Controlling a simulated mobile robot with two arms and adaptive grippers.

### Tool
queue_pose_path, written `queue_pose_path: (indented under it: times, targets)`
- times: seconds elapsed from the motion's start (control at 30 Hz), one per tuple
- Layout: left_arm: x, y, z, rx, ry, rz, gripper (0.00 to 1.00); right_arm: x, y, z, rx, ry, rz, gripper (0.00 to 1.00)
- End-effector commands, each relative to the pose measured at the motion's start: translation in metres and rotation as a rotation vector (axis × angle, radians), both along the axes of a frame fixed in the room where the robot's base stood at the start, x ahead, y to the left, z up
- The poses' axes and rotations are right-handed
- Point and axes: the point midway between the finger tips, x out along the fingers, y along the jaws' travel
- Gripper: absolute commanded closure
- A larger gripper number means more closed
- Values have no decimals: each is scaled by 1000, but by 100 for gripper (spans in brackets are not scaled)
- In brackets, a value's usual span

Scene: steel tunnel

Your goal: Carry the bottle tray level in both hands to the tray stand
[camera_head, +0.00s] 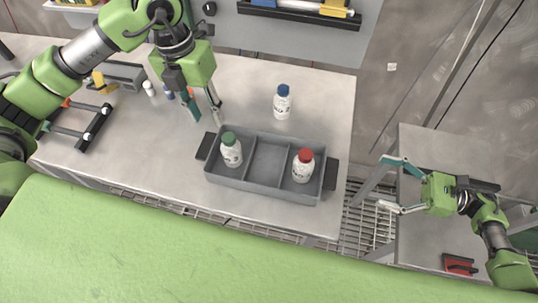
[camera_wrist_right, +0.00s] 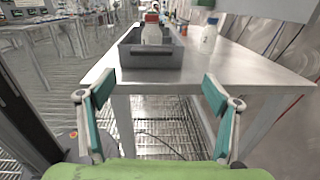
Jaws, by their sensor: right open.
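The grey bottle tray (camera_head: 264,187) sits level on the steel bench, with a dark handle at each end. A green-capped bottle (camera_head: 231,152) stands in its left compartment, a red-capped bottle (camera_head: 303,168) in its right one; the middle one is empty. In the right wrist view the tray (camera_wrist_right: 150,62) is ahead with the red-capped bottle (camera_wrist_right: 152,32). My left gripper (camera_head: 204,116) is open and empty, above the bench behind the left handle (camera_head: 206,146). My right gripper (camera_head: 391,184) is open and empty, right of the right handle (camera_head: 331,174) and clear of it.
A blue-capped bottle (camera_head: 282,103) stands on the bench behind the tray. A grey surface (camera_head: 420,238) lies under my right arm, across a gap with floor grating; I cannot tell whether it is the tray stand. A rack (camera_head: 77,130) and small items occupy the bench's left.

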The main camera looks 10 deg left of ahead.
Motion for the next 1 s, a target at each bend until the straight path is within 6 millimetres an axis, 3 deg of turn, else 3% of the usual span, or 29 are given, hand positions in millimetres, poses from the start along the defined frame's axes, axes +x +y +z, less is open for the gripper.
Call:
queue_pose_path:
  times: [0.07,0.17,0.57,1.0]
  targets:
    - [2,20,4,64,-1,29,68,-7,-7,1,-3,-21,33,18]
    - [2,30,7,99,0,46,68,-11,-10,1,-3,-32,53,18]
    - [1,29,-1,98,5,44,68,-12,-2,2,0,-33,56,18]
    - [0,29,-79,96,6,43,68,-13,76,2,2,-33,56,18]
